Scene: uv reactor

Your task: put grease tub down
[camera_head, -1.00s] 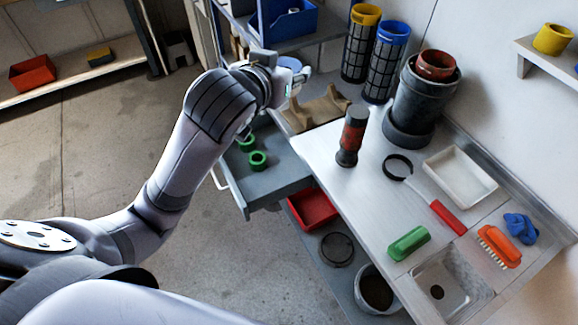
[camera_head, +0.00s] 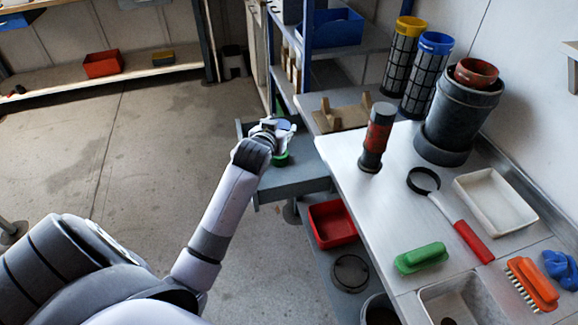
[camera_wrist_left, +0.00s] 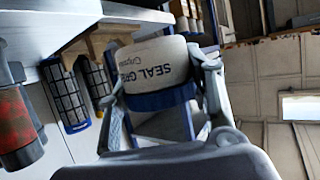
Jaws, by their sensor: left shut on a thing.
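My left gripper (camera_head: 272,128) is shut on the grease tub, over the open grey drawer (camera_head: 292,187). In the left wrist view, the grease tub (camera_wrist_left: 158,65) is white with dark "SEAL GRE…" lettering and a blue band. My left gripper's fingers (camera_wrist_left: 163,88) clasp its two sides there. In the head view, only the tub's pale blue end (camera_head: 285,125) shows past the gripper. A green ring (camera_head: 281,159) lies in the drawer just below the gripper. I cannot tell whether the tub touches the drawer. My right gripper is not in view.
The steel bench (camera_head: 400,205) is right of the drawer, with a red-black flashlight-like cylinder (camera_head: 377,137) upright near its edge. A red bin (camera_head: 332,223) is below the bench. Floor at left is clear.

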